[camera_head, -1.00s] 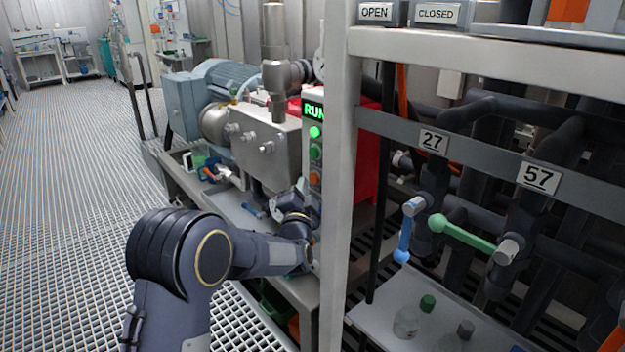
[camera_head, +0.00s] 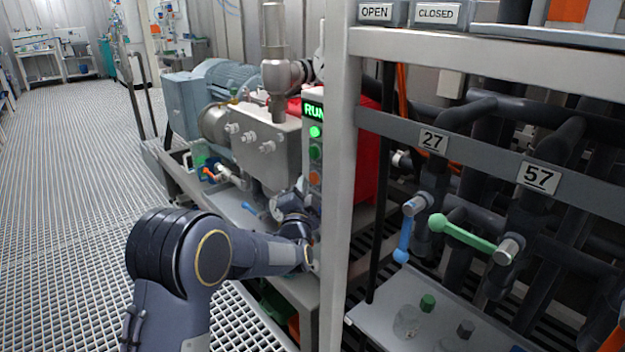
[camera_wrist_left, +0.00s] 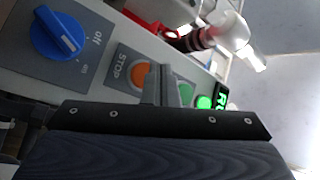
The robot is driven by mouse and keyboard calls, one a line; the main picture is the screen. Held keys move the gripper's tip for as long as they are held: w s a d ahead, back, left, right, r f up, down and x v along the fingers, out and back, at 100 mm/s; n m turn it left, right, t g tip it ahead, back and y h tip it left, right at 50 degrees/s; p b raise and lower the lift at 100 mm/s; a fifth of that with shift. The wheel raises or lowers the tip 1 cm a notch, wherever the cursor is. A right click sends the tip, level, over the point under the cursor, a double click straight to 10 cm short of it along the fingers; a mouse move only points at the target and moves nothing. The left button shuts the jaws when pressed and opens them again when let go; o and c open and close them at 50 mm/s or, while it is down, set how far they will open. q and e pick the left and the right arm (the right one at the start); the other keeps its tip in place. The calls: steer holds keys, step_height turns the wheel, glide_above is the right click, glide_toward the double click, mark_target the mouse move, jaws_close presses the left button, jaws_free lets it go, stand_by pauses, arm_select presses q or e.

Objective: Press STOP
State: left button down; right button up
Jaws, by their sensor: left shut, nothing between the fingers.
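The orange STOP button (camera_wrist_left: 140,75) sits on a grey plate marked STOP in the left wrist view. In the head view the orange button (camera_head: 314,178) is low on the narrow control panel, under a green button (camera_head: 315,153). My left gripper (camera_wrist_left: 160,72) is shut and empty. Its fingertips stand in front of the panel, just right of the orange button and overlapping its edge in the wrist view. I cannot tell whether they touch it. The panel display (camera_head: 313,110) shows green RUN letters, partly hidden by a post. My right gripper is not in view.
A blue rotary knob (camera_wrist_left: 58,32) is beside the STOP plate. A pale frame post (camera_head: 340,200) stands close right of the panel. Valves with a blue handle (camera_head: 404,238) and a green handle (camera_head: 462,233) are farther right. The grating floor (camera_head: 80,180) at left is clear.

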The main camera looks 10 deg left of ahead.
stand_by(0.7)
arm_select(q)
steer(key=shift+w+d, duration=0.25)
steer(key=shift+w, duration=0.1)
steer(key=shift+w+d, duration=0.35)
steer(key=shift+d, duration=0.2)
stand_by(0.7)
steer(key=shift+s+f, duration=0.1)
steer(key=shift+s, duration=0.05)
steer(key=shift+s+a+b, duration=0.35)
steer(key=shift+s+a, duration=0.05)
steer(key=shift+s, duration=0.2)
steer(key=shift+s+a, duration=0.1)
steer(key=s+a, duration=0.1)
steer(key=s, duration=0.1)
steer(key=s+a+b, duration=0.1)
steer(key=a, duration=0.1)
steer(key=shift+s+a+b, duration=0.2)
steer(key=shift+s+b, duration=0.1)
steer(key=shift+s, duration=0.05)
